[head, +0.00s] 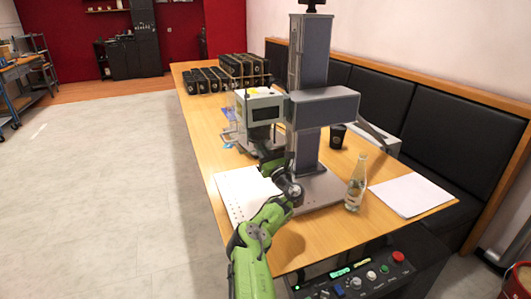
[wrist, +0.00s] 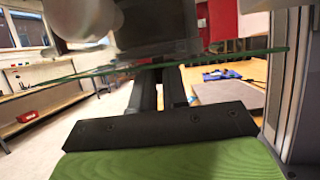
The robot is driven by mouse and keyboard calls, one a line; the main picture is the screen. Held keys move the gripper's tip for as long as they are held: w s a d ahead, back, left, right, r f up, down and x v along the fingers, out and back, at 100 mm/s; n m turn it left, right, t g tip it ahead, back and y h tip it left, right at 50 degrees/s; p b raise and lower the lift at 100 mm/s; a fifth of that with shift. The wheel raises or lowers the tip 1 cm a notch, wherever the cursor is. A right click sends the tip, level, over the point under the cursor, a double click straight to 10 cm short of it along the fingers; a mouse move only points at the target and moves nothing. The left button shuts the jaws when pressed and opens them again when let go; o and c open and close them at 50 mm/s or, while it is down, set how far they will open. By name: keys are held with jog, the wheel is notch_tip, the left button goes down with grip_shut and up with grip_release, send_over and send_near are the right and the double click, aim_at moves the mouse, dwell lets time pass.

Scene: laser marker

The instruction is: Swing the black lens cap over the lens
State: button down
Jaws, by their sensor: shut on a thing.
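The laser marker's grey head (head: 325,107) juts from its tall column (head: 309,60), with a pale front housing (head: 262,108) at its left end. My gripper (head: 270,160) is below this housing, on its near side, largely dark against the machine. In the wrist view my two black fingers (wrist: 161,88) run close together up to a dark part (wrist: 160,30) at the top, which seems to be the black lens cap. They are shut on it. The grip point is blurred and partly hidden behind a thin green-edged clear plate (wrist: 215,57). The lens cannot be made out.
A glass bottle (head: 356,182) and a black cup (head: 337,135) stand right of the column. White paper sheets (head: 410,194) (head: 240,193) lie on the wooden table (head: 285,250). A control panel (head: 360,276) is at the near edge. Black boxes (head: 240,70) stand at the far end.

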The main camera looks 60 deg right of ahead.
jog(key=shift+y, duration=0.4)
jog(key=c, duration=1.1)
grip_release()
jog(key=shift+f, duration=0.1)
